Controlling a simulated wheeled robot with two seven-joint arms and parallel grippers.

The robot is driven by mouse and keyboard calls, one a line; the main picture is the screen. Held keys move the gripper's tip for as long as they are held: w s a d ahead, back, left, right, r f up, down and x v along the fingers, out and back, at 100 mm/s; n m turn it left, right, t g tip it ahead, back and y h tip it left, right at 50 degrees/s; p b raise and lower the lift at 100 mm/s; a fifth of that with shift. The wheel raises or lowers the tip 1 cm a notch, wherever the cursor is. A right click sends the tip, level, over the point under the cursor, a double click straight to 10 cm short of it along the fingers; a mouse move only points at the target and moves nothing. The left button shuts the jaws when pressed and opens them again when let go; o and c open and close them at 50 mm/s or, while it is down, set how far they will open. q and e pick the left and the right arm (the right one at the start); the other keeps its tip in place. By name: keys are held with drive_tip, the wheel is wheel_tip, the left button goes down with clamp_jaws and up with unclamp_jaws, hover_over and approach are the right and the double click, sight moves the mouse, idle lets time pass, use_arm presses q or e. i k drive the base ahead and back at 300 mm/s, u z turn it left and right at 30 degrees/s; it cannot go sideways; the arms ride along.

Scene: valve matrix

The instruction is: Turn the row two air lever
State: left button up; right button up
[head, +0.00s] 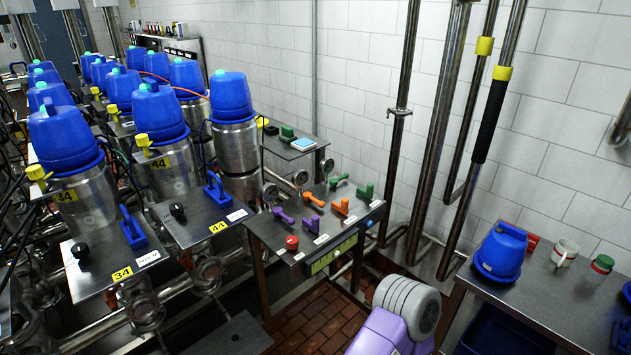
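A metal control panel (271,236) stands in the middle on legs. It carries several small levers in pairs by colour: two purple levers (284,216), (307,224), two orange levers (313,199), (341,207) behind them, and two green levers (339,180), (364,192) at the back. Small white labels lie beside them, too small to read, so I cannot tell which is the row two air lever. A red button (291,242) sits at the panel's front left. Neither of my grippers is in view.
Blue-capped metal valves (158,112) stand in rows at left, with plates marked 34 (122,273) and 44 (218,228) and blue handles. A steel table (560,305) at right holds a blue cap (501,251) and mugs. Vertical pipes (440,150) rise behind the panel.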

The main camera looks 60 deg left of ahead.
sight(333, 183)
drive_tip(key=k, duration=0.35)
drive_tip(key=u, duration=0.85)
